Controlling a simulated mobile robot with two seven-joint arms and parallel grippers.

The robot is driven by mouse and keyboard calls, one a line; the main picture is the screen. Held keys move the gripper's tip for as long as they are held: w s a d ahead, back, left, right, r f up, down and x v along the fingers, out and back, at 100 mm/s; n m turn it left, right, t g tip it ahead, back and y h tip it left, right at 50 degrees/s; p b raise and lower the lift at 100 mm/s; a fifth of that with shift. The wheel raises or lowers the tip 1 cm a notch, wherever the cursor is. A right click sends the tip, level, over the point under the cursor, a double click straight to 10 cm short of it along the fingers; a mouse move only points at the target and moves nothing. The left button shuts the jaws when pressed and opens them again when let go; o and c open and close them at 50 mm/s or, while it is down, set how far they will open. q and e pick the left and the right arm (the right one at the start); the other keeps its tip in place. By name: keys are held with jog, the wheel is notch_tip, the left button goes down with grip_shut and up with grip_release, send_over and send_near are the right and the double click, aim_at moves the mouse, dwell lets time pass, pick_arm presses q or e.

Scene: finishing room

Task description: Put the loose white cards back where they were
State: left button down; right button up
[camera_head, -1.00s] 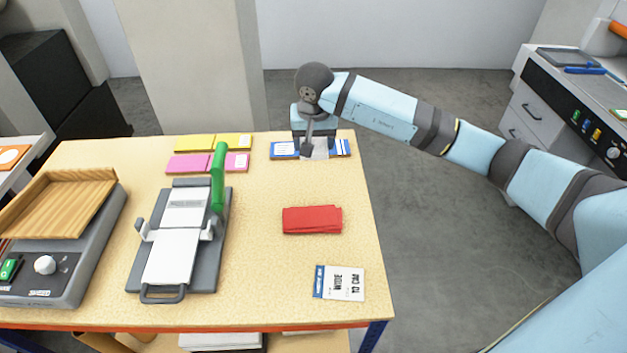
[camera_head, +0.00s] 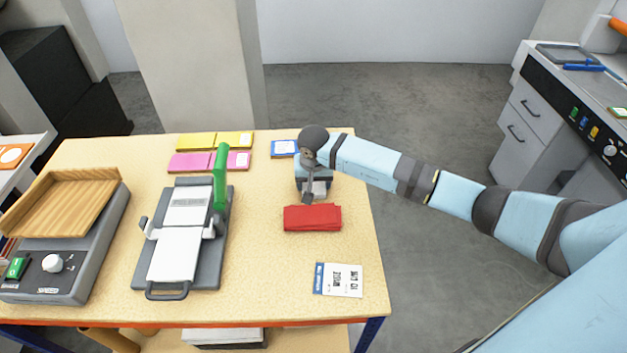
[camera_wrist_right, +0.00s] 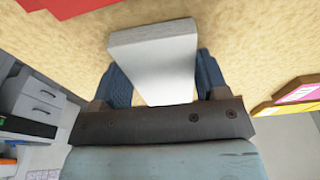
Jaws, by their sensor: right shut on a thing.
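My right gripper (camera_head: 314,194) is over the back right of the table, just behind the red stack. In the right wrist view it (camera_wrist_right: 162,85) is shut on a white card stack (camera_wrist_right: 158,50), with a dark blue finger on each side. A little of the white stack (camera_head: 319,186) shows under the gripper in the head view. Whether it touches the table is hard to tell. A blue-and-white box (camera_head: 284,148) lies at the table's back edge, left of the gripper. My left gripper is not in view.
A red stack (camera_head: 312,217) lies in front of the gripper, and a printed card (camera_head: 341,280) with a blue edge lies nearer. A grey device with a green lever (camera_head: 220,176) stands left. Pink (camera_head: 188,162) and yellow (camera_head: 195,141) packs lie behind it. A wooden tray (camera_head: 65,205) is far left.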

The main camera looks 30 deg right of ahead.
jog(key=shift+f, duration=0.1)
jog(key=shift+f, duration=0.1)
jog(key=o, duration=1)
jog(key=shift+o, duration=0.2)
jog(key=shift+r, duration=0.4)
notch_tip(320, 180, up, 12)
jog(key=s+b, duration=0.1)
jog(key=shift+s+a+f+b, duration=0.2)
jog(key=shift+s+a+b, duration=0.1)
jog(key=shift+s+a, duration=0.1)
jog(key=shift+f, duration=0.1)
